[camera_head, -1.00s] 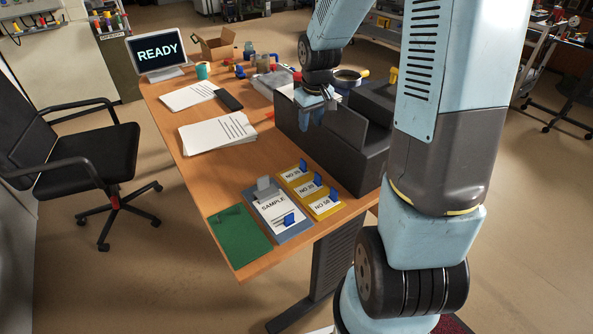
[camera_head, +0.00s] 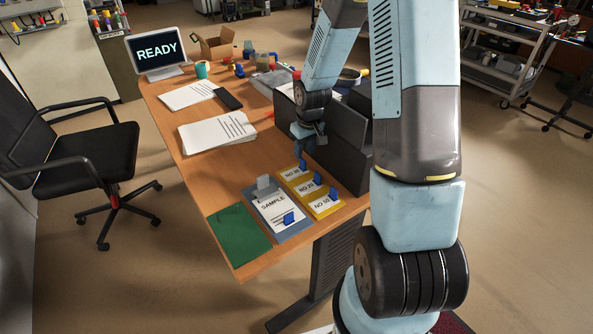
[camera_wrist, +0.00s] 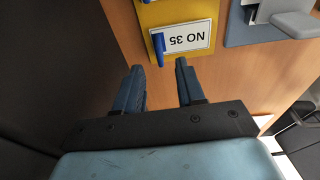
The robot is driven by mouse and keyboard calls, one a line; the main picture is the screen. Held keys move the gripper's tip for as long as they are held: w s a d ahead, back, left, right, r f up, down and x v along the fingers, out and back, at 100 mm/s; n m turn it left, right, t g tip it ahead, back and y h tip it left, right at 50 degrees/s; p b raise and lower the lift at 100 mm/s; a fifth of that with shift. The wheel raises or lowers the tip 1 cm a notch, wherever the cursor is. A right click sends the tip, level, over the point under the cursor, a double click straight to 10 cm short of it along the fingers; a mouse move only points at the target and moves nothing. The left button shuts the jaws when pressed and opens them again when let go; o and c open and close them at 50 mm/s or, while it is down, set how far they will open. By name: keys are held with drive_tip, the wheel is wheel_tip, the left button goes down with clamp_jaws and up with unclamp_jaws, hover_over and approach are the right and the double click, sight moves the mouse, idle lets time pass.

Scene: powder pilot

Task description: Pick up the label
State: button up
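Several white labels with blue tabs lie in a row on a yellow tray (camera_head: 325,213). The far label (camera_head: 291,174) reads NO 35 in the wrist view (camera_wrist: 190,38), where its blue tab (camera_wrist: 159,44) stands at the label's left end. My gripper (camera_head: 307,146) is above the desk just beyond this label. In the wrist view my gripper (camera_wrist: 159,66) has two blue fingers apart with nothing between them. The tab is ahead of the gap, apart from the fingers. A grey clipboard (camera_head: 297,231) marked SAMPLE bears another blue tab.
A dark grey machine or bin (camera_head: 346,150) stands close to the right of my gripper. Paper stacks (camera_head: 215,133), a phone (camera_head: 228,98) and a READY screen (camera_head: 158,54) are farther left and back.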

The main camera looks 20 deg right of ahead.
sight(303, 159)
drive_tip(key=shift+w+a+f, duration=0.1)
drive_tip(key=shift+w+f, duration=0.05)
drive_tip(key=shift+f, duration=1.3)
drive_tip(key=shift+w+f, duration=0.1)
drive_tip(key=shift+f, duration=1.35)
drive_tip(key=shift+c, duration=0.5)
clamp_jaws()
